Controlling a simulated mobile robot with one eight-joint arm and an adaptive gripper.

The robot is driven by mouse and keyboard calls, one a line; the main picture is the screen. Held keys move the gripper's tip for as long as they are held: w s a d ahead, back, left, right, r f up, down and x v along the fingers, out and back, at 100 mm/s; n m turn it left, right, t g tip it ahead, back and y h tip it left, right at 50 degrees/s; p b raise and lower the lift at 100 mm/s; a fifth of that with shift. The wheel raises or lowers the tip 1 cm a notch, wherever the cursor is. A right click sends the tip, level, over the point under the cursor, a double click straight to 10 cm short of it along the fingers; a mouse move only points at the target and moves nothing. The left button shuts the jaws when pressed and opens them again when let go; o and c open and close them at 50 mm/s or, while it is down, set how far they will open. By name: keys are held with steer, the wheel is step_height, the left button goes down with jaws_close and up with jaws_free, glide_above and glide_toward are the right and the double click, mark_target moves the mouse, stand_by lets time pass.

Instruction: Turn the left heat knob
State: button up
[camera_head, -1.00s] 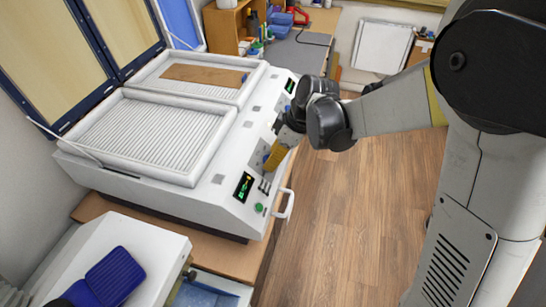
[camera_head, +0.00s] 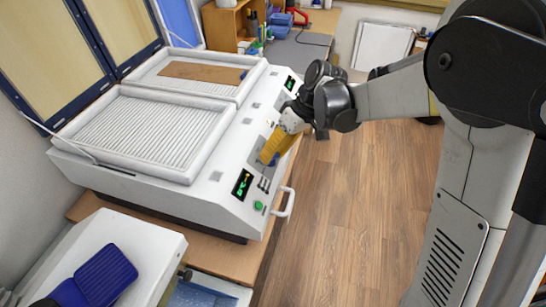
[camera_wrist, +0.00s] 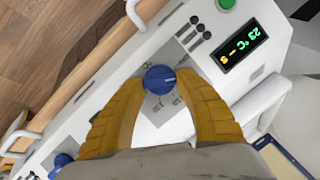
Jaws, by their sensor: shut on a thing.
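The blue heat knob (camera_wrist: 159,79) sits on the front control panel (camera_wrist: 155,110) of the white heating machine. In the wrist view the two yellow fingers of my gripper (camera_wrist: 160,78) stand on either side of it, shut on it. In the head view my gripper (camera_head: 266,159) reaches down onto the machine's sloping front, with the yellow fingers against the panel. There the knob is mostly hidden; only a bit of blue (camera_head: 275,160) shows beside the fingers. A second blue knob (camera_wrist: 62,161) shows at the lower left of the wrist view, apart from my gripper.
A lit display (camera_wrist: 240,47) reads 23 °C, with a green button (camera_head: 259,206) and small switches nearby. A white handle (camera_head: 286,202) sticks out of the machine's front. A brown sheet (camera_head: 203,73) lies on the far bed. Open wooden floor lies to the right.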

steer(key=m+b, duration=0.1)
steer(key=m, duration=0.1)
steer(key=m+y+b, duration=0.1)
steer(key=m, duration=0.1)
steer(key=m+g+b, duration=0.1)
steer(key=m, duration=0.1)
steer(key=shift+d+f+y, duration=0.15)
steer(key=shift+f+y, duration=0.15)
steer(key=shift+y, duration=0.1)
steer(key=m+y+b, duration=0.1)
steer(key=m+b, duration=0.1)
steer(key=m, duration=0.2)
steer(key=shift+d+m+y, duration=0.1)
steer(key=shift+m+y, duration=0.2)
steer(key=shift+y, duration=0.1)
steer(key=shift+m, duration=0.3)
steer(key=o, duration=1.2)
steer(key=shift+r, duration=0.1)
steer(key=v, duration=1.2)
